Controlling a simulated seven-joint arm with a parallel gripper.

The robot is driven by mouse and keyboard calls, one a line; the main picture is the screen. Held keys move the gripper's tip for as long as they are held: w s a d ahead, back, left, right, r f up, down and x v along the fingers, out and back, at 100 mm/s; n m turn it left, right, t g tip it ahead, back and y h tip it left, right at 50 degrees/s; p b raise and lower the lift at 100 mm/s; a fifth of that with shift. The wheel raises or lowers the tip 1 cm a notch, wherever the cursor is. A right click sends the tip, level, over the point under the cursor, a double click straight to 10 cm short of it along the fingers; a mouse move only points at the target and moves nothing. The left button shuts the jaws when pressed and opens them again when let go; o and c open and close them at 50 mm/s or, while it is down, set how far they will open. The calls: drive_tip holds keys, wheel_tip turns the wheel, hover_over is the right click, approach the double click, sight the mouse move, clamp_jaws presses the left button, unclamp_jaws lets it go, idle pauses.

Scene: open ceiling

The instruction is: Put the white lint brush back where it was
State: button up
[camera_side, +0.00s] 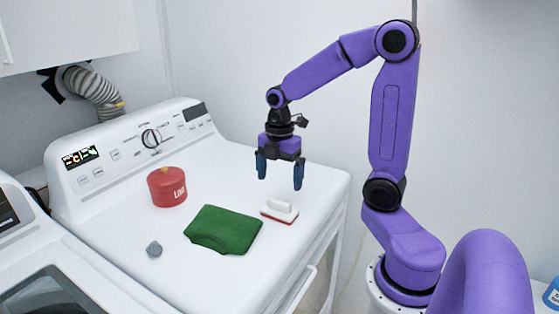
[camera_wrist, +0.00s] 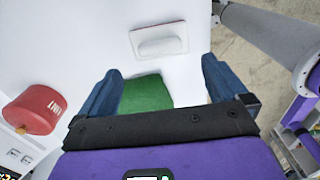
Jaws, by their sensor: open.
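The white lint brush (camera_side: 280,210) lies on the white machine top, with its handle upward and a red edge at its base. It also shows in the wrist view (camera_wrist: 160,43), at the top centre beyond the fingertips. My gripper (camera_side: 280,178) is open and empty, with its blue fingers pointing down above the machine top near the brush. It does not touch the brush. In the wrist view the two fingers (camera_wrist: 160,80) stand wide apart with nothing between them but the view below.
A folded green cloth (camera_side: 224,229) lies just left of the brush. A red lidded tin (camera_side: 167,187) stands further left, near the control panel (camera_side: 140,140). A small grey lump (camera_side: 154,249) lies at the front left. The machine top's right edge is close to the brush.

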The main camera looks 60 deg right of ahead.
drive_tip(key=s+a+r+m, duration=0.2)
drive_tip(key=s+a+m, duration=0.1)
drive_tip(key=s+a, duration=0.65)
drive_tip(key=s+a+f+m, duration=0.2)
drive_tip(key=s+a, duration=0.3)
drive_tip(key=s, duration=0.4)
drive_tip(key=shift+a+f, duration=0.2)
drive_tip(key=shift+f, duration=0.15)
